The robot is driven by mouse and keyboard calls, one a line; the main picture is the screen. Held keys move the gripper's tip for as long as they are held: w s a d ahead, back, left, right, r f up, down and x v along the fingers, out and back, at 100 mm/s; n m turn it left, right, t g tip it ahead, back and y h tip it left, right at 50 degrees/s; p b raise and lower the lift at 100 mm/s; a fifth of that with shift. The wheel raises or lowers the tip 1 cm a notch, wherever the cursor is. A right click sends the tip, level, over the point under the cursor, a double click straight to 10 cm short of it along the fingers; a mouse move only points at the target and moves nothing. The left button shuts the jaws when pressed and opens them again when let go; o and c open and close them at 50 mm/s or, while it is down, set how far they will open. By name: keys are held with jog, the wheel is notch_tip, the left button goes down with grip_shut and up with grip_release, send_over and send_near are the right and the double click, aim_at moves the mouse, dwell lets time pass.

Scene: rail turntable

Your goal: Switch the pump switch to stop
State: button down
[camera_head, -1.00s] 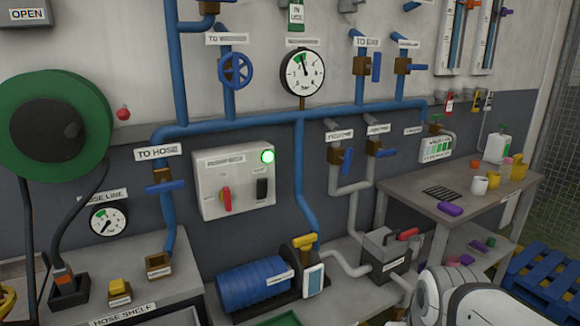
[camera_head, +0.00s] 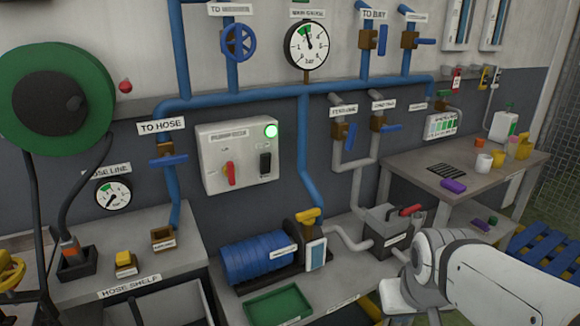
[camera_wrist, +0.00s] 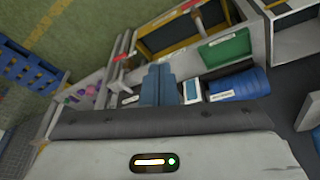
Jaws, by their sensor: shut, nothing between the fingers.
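The grey pump switch box (camera_head: 238,154) is on the wall below the blue pipe. A red switch handle (camera_head: 230,173) sits on its left half and stands nearly upright, slightly tilted. A black switch (camera_head: 265,163) is on its right half, under a lit green lamp (camera_head: 271,131). The small labels are too blurred to read. My white arm reaches in at the lower right of the head view, well away from the box. My gripper (camera_wrist: 158,72) shows in the wrist view, with its blue-grey fingers together and nothing between them. The box is not recognisable in the wrist view.
The blue pump (camera_head: 258,258) with a yellow handle and the grey unit (camera_head: 392,232) stand below the box. A green tray (camera_head: 279,303) lies in front. A workbench (camera_head: 410,172) with cups is right. A hose reel (camera_head: 60,90) hangs left. The space before the box looks clear.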

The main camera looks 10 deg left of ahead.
jog(key=w+a+n+t+y+b, duration=0.1)
jog(key=w+a+n+t, duration=0.25)
jog(key=w, duration=0.55)
jog(key=w+a+n+t+y+b, duration=0.1)
jog(key=w+a+n+t+b, duration=0.2)
jog(key=w, duration=0.6)
jog(key=w+a+n+t+y, duration=0.1)
jog(key=w+a+n+t, duration=0.15)
jog(key=w+n, duration=0.45)
jog(key=w+a+n+t+y+b, duration=0.3)
jog(key=w+a+n+y, duration=0.5)
jog(key=a, duration=0.7)
jog(key=w+n+t, duration=0.1)
jog(key=w+n, duration=0.1)
jog(key=w, duration=0.1)
jog(key=shift+w+a+b, duration=0.2)
jog(key=shift+a+b, duration=0.1)
jog(key=shift+r, duration=0.1)
jog(key=p, duration=0.3)
send_near(266, 160)
jog(key=x, duration=0.7)
